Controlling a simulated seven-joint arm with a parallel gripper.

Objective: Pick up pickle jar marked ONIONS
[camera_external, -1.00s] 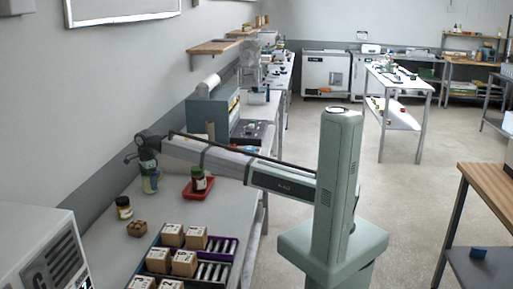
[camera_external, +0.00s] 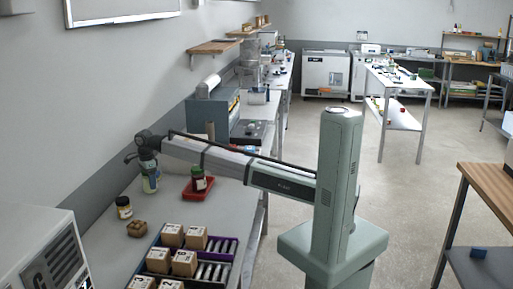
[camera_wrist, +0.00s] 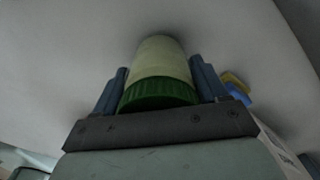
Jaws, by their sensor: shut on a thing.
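A jar with a green lid and pale contents (camera_wrist: 160,60) is between the two blue-grey fingers of my gripper (camera_wrist: 158,82) in the wrist view. The gripper is shut on it, with a finger on each side near the lid. I cannot read any label on the jar. I cannot tell whether its base touches the bench.
Another jar (camera_external: 124,208) and a small brown block (camera_external: 137,229) are nearer the camera. A purple crate (camera_external: 233,254) holds several boxes. A blue and yellow thing (camera_wrist: 237,90) shows beside the right finger.

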